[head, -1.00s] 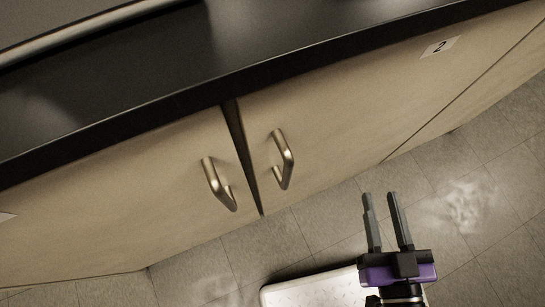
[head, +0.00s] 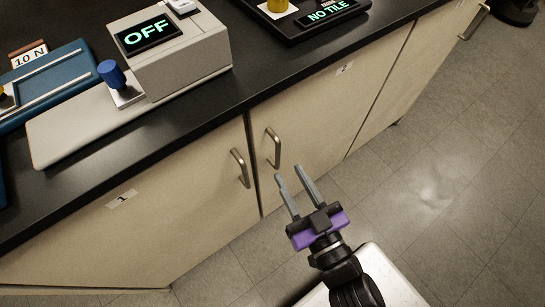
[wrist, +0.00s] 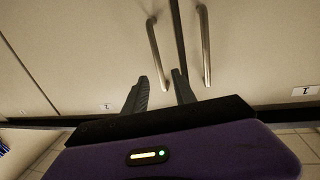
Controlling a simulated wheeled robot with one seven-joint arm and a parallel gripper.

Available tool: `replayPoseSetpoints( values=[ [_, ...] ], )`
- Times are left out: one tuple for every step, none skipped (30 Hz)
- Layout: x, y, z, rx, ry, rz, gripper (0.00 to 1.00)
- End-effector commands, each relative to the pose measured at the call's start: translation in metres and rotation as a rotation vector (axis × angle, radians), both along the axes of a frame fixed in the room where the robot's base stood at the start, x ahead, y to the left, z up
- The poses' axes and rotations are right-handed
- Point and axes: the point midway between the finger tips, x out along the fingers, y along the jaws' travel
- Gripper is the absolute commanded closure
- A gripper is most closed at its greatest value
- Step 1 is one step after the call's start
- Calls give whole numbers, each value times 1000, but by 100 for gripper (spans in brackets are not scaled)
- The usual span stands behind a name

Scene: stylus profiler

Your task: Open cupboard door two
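Cupboard door two (head: 325,110) is the pale wood door with a "2" label (head: 344,68), and it is closed. Its metal bar handle (head: 274,148) is near its left edge; in the wrist view it is the left of two handles (wrist: 155,52). My gripper (head: 291,176) is open and empty, just in front of and below this handle. In the wrist view the handle's near end shows between the two fingers (wrist: 160,82); contact cannot be told.
Door one (head: 150,215) is closed beside it, its handle (head: 240,168) close by on the left. The black countertop (head: 200,115) overhangs above, carrying a device reading "OFF" (head: 170,55). Another door handle (head: 474,22) is far right. The tiled floor (head: 430,170) is clear at right.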

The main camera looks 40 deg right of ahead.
Motion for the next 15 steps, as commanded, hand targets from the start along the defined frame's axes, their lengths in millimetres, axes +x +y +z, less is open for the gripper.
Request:
replayPoseSetpoints(
  values=[
    [5,-1,1,-2,-3,1,68],
    [9,-2,1,-2,-4,2,68],
    [14,-3,1,-2,-4,1,68],
    [18,-4,2,-3,-5,1,68],
    [23,-5,2,-3,-5,1,68],
    [29,-6,2,-4,-4,0,68],
    [33,-7,2,-4,-4,1,68],
    [37,-8,2,-3,-5,1,68],
    [43,-9,2,-3,-4,1,68],
    [46,-9,2,-4,-3,1,68],
    [50,-10,2,-4,-3,0,68],
    [54,-11,2,-2,-3,0,68],
    [57,-12,2,-3,-3,0,68],
    [60,-12,2,-3,-3,1,68],
    [63,-13,2,-3,-3,0,68]
  ],
)
